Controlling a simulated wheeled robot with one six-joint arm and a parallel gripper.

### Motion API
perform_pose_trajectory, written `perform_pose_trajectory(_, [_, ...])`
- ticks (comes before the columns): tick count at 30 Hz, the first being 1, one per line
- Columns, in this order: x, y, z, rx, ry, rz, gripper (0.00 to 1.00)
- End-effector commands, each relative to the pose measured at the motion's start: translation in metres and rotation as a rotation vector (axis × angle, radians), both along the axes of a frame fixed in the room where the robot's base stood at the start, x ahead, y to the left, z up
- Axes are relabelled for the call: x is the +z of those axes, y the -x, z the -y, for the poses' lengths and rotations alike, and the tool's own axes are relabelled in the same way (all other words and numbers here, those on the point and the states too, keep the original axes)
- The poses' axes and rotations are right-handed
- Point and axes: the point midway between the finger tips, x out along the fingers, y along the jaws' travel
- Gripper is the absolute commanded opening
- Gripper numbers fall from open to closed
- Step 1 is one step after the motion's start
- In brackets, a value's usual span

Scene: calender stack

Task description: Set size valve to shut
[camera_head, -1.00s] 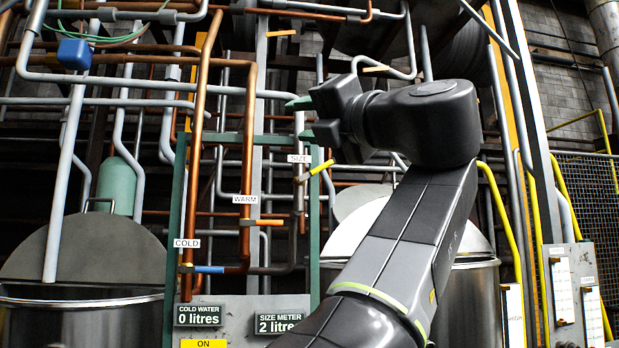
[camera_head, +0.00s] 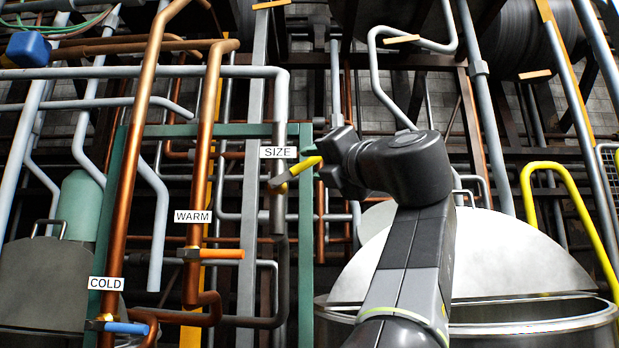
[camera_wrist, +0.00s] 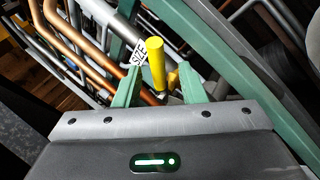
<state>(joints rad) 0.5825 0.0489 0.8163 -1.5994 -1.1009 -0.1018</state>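The size valve's yellow handle (camera_head: 296,172) slants up to the right from its grey pipe, just below the SIZE label (camera_head: 278,152). My gripper (camera_head: 314,158) is at the handle's outer end. In the wrist view the yellow handle (camera_wrist: 156,64) stands between my two green fingertips (camera_wrist: 159,90), with gaps visible on both sides. The gripper is open. The head view partly hides the fingertips, and I cannot tell whether either touches the handle.
A WARM valve with an orange handle (camera_head: 222,254) and a COLD valve with a blue handle (camera_head: 126,328) sit lower left. A green frame post (camera_head: 306,250) stands close to my gripper. Copper and grey pipes crowd the left. A steel vat (camera_head: 530,325) stands right.

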Motion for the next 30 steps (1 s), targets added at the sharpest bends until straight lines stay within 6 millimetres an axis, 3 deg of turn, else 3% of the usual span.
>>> perform_pose_trajectory(9, [0.009,-0.024,-0.016,0.002,0.0,0.0,0.37])
perform_pose_trajectory(20, [0.009,-0.027,-0.018,-0.001,-0.001,-0.001,0.37])
perform_pose_trajectory(26, [0.009,-0.027,-0.018,-0.001,-0.001,-0.001,0.0])
perform_pose_trajectory(30, [0.009,-0.027,-0.018,-0.001,-0.001,-0.001,0.0])
